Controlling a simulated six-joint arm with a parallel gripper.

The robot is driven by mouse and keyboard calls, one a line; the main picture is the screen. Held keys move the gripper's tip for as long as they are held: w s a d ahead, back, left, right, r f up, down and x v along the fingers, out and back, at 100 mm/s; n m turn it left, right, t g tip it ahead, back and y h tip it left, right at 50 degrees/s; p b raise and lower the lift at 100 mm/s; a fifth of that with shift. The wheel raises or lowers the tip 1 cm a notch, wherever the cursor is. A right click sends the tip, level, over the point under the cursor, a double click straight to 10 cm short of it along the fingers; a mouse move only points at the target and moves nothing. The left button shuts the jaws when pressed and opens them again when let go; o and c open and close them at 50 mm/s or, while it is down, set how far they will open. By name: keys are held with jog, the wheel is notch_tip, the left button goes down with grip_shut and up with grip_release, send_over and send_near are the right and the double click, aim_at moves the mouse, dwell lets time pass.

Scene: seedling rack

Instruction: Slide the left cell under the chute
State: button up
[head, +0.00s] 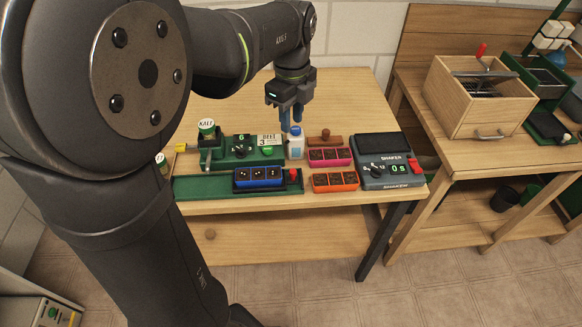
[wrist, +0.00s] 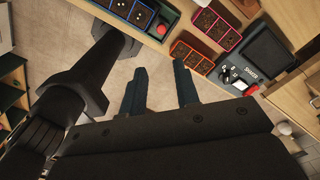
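The blue tray (head: 258,187) has three dark cells, each with a small light mark, and sits on the green rail (head: 205,189). Its left cell (head: 241,175) is to the right of the green chute unit (head: 206,141), which carries a KALE label. The chute's outlet is not clear. A red knob (head: 294,174) is at the tray's right end. My gripper (head: 291,122) points down above and behind the tray, near a white bottle (head: 296,147). In the wrist view my gripper's fingers (wrist: 159,82) are apart with nothing between them. The blue tray (wrist: 132,12) shows at the top edge there.
A green panel (head: 240,147) with number and BEET signs stands behind the rail. Pink (head: 330,163) and orange (head: 335,189) soil trays and a SHAKER machine (head: 388,177) stand to the right. The rail's left part is clear. A wooden box (head: 480,95) is on the side table.

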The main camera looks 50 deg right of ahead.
aim_at(292, 171)
notch_tip(292, 171, down, 17)
jog(key=shift+s+d+f, duration=0.1)
jog(key=shift+s+f, duration=0.05)
jog(key=shift+f, duration=0.05)
dwell(0.3)
grip_shut()
